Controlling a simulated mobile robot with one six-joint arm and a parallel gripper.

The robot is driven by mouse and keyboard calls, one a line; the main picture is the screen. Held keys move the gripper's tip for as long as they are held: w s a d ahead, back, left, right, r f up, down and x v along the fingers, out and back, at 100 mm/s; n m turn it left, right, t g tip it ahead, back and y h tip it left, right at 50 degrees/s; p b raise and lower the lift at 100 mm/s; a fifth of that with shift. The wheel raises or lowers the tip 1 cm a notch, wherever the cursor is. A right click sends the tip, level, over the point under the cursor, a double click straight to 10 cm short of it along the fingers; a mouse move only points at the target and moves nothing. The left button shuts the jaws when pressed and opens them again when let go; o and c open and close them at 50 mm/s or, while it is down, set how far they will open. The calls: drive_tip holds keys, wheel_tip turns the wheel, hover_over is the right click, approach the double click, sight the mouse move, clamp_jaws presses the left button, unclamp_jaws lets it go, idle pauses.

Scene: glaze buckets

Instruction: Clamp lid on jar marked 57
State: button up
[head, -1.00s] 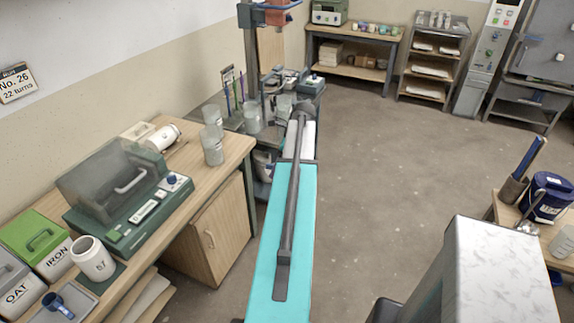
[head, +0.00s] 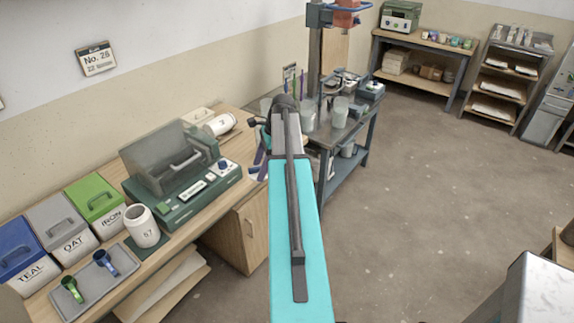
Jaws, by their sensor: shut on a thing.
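The white jar marked 57 (head: 142,228) stands upright and open-topped on a dark green mat on the left bench, in front of the green machine. I cannot make out its lid. My teal arm reaches away from me over the floor beside the bench. My gripper (head: 260,160) shows only in part, as dark and purple pieces at the far end of the arm beside the bench's far edge. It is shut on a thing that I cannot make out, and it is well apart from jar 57.
The green machine (head: 180,175) has a clear hood. Teal, oat and iron bins (head: 95,200) and a tray with blue and green scoops (head: 70,296) line the bench. Another white jar (head: 222,123) lies behind the machine. A grey cart (head: 345,135) holds clear beakers.

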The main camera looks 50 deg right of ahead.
drive_tip(key=w+a+r+n+g, duration=0.1)
drive_tip(key=w+a+n, duration=0.3)
drive_tip(key=a, duration=0.7)
drive_tip(key=w+a+r+n+g, duration=0.1)
drive_tip(key=w+a+n, duration=0.3)
drive_tip(key=a, duration=0.8)
drive_tip(key=w+a+r+n+g+y+b, duration=0.1)
drive_tip(key=w+a+n+g, duration=0.1)
drive_tip(key=w+a, duration=0.4)
drive_tip(key=a+n, duration=0.1)
drive_tip(key=a, duration=0.4)
drive_tip(key=shift+a+n, duration=0.25)
drive_tip(key=shift+n, duration=0.15)
drive_tip(key=a+n+b, duration=0.1)
drive_tip(key=a, duration=0.3)
drive_tip(key=a+f+n+g+b, duration=0.1)
drive_tip(key=a, duration=0.3)
drive_tip(key=a+n+b, duration=0.1)
drive_tip(key=a+n, duration=0.1)
drive_tip(key=a, duration=0.2)
drive_tip(key=shift+s+f+h, duration=0.1)
drive_tip(key=shift+f+h, duration=0.2)
drive_tip(key=shift+c, duration=0.2)
drive_tip(key=shift+d, duration=0.2)
